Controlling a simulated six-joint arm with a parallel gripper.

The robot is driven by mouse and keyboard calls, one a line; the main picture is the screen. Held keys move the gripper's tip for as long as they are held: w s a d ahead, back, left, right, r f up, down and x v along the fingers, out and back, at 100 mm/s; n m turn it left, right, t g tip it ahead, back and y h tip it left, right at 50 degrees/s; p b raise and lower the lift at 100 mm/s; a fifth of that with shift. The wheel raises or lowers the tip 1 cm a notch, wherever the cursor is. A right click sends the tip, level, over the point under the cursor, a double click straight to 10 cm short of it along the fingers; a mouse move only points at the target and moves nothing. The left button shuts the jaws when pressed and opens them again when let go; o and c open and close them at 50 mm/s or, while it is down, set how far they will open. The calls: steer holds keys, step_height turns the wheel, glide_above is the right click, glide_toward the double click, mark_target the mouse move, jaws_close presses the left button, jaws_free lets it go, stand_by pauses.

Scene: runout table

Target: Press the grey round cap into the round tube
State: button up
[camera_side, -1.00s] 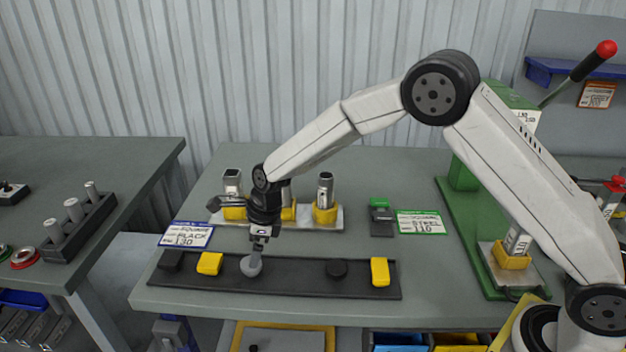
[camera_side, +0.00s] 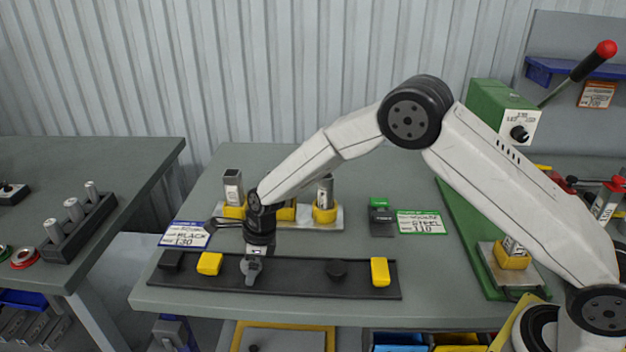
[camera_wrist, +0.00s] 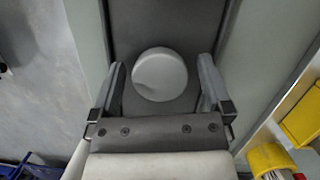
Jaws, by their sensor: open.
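The grey round cap (camera_wrist: 160,74) sits on the long dark strip (camera_side: 310,280). In the side view my gripper (camera_side: 251,268) is lowered over it and hides most of it. In the wrist view my gripper (camera_wrist: 160,82) is open, one finger on each side of the cap, with a gap on both sides. The round tube (camera_side: 325,190) stands upright in a yellow holder (camera_side: 325,214) on a metal plate behind the strip.
A square tube (camera_side: 233,186) stands left of the round tube; my arm hides part of the row. The strip also holds yellow caps (camera_side: 380,272) and a black round cap (camera_side: 336,269). A green press (camera_side: 500,110) stands at the right.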

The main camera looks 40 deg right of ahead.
steer(key=c, duration=1.2)
steer(key=shift+r, duration=0.1)
steer(key=shift+r, duration=0.75)
steer(key=s+d+r, duration=0.3)
steer(key=s+r, duration=0.8)
steer(key=s, duration=0.2)
steer(key=shift+s+d+r, duration=0.15)
steer(key=shift+s+d, duration=0.1)
steer(key=shift+d, duration=0.15)
